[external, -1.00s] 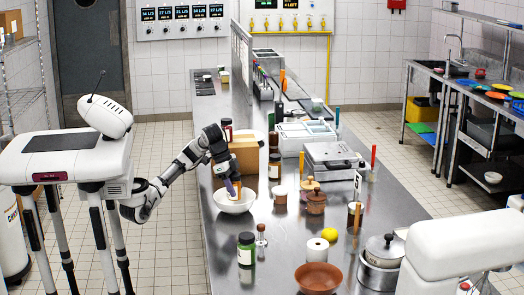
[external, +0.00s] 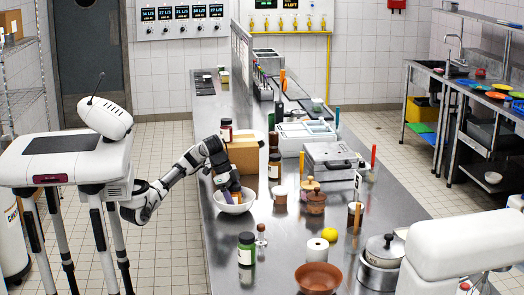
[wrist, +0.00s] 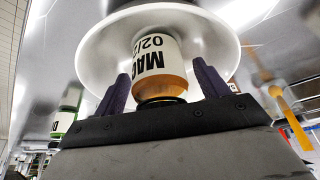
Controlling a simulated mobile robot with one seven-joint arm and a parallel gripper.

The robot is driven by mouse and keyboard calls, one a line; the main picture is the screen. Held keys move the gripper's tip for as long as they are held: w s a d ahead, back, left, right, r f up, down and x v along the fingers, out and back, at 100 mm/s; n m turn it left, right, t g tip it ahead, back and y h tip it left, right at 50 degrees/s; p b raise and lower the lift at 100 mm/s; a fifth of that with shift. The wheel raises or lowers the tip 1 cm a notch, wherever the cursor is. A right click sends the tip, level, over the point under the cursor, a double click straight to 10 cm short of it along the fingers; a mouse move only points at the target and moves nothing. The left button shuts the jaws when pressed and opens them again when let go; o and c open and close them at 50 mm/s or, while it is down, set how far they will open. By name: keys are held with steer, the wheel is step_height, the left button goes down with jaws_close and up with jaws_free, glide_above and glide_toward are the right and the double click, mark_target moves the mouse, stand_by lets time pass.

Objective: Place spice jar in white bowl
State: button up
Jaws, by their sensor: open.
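The white bowl (external: 222,207) stands on the steel counter near its left edge; its rim also shows in the wrist view (wrist: 88,55). A spice jar (wrist: 158,60) with a white label, brown-orange contents and a dark lid lies tilted within the bowl's outline in the wrist view, lid end towards my gripper. My gripper (wrist: 163,82) is open, with one dark finger on each side of the jar; I cannot tell whether either touches it. In the external view my gripper (external: 230,190) reaches down into the bowl and mostly hides the jar.
A cardboard box (external: 244,157) and a dark jar (external: 274,168) stand just behind the bowl. A brown bowl (external: 318,279), lemon (external: 329,234) and pot (external: 383,250) are further right.

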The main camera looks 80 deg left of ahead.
steer(key=p+v, duration=0.1)
steer(key=v, duration=1.1)
steer(key=shift+r+p, duration=0.2)
steer(key=shift+p, duration=0.2)
